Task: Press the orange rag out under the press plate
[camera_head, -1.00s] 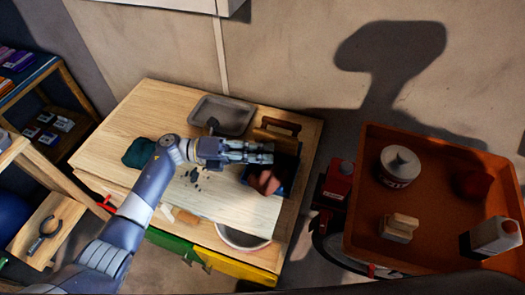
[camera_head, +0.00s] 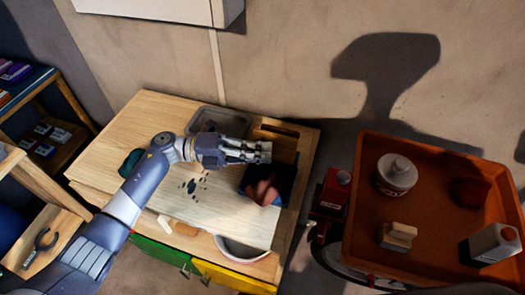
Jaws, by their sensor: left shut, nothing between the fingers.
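The orange rag (camera_head: 263,192) lies crumpled on a dark blue pad (camera_head: 285,185) at the right end of the wooden bench. A wooden piece with a dark handle (camera_head: 280,129), which looks like the press plate, stands just behind it, partly hidden by my left gripper. My left gripper (camera_head: 268,152) is shut and empty. It appears above the far side of the pad, between the rag and the wooden piece; its exact height and any contact I cannot tell. My right gripper is not in view.
A grey tray (camera_head: 205,117) sits behind my left wrist. A teal cloth (camera_head: 130,161) lies left of my arm. Dark bits (camera_head: 193,186) are scattered on the bench top (camera_head: 225,205). A pale bowl (camera_head: 240,248) is at the front edge. An orange cart tray (camera_head: 435,240) stands right.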

